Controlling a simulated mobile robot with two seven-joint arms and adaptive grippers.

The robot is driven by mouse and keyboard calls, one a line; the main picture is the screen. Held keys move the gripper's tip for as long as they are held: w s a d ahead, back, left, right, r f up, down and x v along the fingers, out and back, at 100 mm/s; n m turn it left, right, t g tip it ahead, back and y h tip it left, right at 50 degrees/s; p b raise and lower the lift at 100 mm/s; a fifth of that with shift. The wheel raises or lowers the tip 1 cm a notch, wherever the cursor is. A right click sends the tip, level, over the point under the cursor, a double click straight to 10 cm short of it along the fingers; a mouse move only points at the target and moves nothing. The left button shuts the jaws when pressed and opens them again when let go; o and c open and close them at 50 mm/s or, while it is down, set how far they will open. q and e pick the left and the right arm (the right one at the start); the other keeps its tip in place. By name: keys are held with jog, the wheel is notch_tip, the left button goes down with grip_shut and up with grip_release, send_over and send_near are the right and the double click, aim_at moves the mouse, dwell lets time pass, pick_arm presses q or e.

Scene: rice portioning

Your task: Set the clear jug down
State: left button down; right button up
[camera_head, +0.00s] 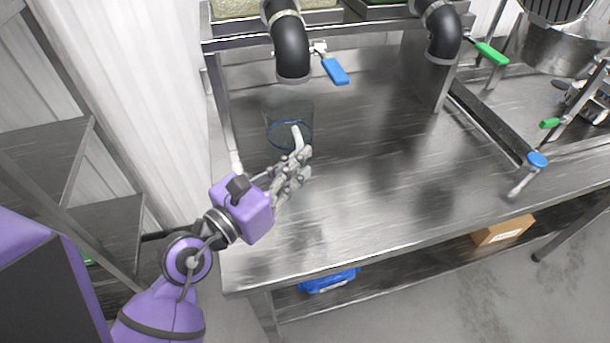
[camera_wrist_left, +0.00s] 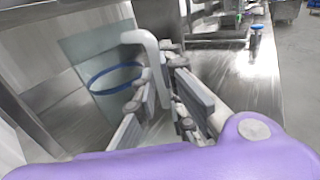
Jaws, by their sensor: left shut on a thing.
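The clear jug (camera_head: 287,112) is see-through, with a blue ring low on its body and a white handle (camera_head: 297,137). It is below the left black spout, at the back left of the steel table. My left gripper (camera_head: 296,165) is shut on the jug's handle. In the left wrist view the handle (camera_wrist_left: 150,62) runs down between the fingers (camera_wrist_left: 158,95), and the clear body (camera_wrist_left: 100,60) with the blue ring is to the left. The jug looks upright; I cannot tell whether its base touches the table. My right gripper is not in view.
Two black spouts hang over the table, one with a blue lever (camera_head: 335,71) and one with a green lever (camera_head: 491,53). A steel post stands right of the jug. The steel table top (camera_head: 350,205) is clear in front. A cardboard box (camera_head: 502,231) and a blue item (camera_head: 329,280) are below.

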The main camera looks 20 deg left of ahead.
pick_arm(q)
jog(key=shift+w+d+f, duration=0.1)
jog(key=shift+w+f, duration=0.9)
jog(key=shift+f, duration=0.2)
jog(key=f+b, duration=0.1)
jog(key=f, duration=0.1)
jog(key=w+f, duration=0.1)
jog(key=f, duration=0.1)
jog(key=shift+d+f+b, duration=0.1)
jog(key=shift+f+b, duration=0.15)
jog(key=shift+b, duration=0.15)
jog(key=shift+r, duration=0.2)
jog(key=shift+f, duration=0.3)
jog(key=c, duration=1.8)
grip_release()
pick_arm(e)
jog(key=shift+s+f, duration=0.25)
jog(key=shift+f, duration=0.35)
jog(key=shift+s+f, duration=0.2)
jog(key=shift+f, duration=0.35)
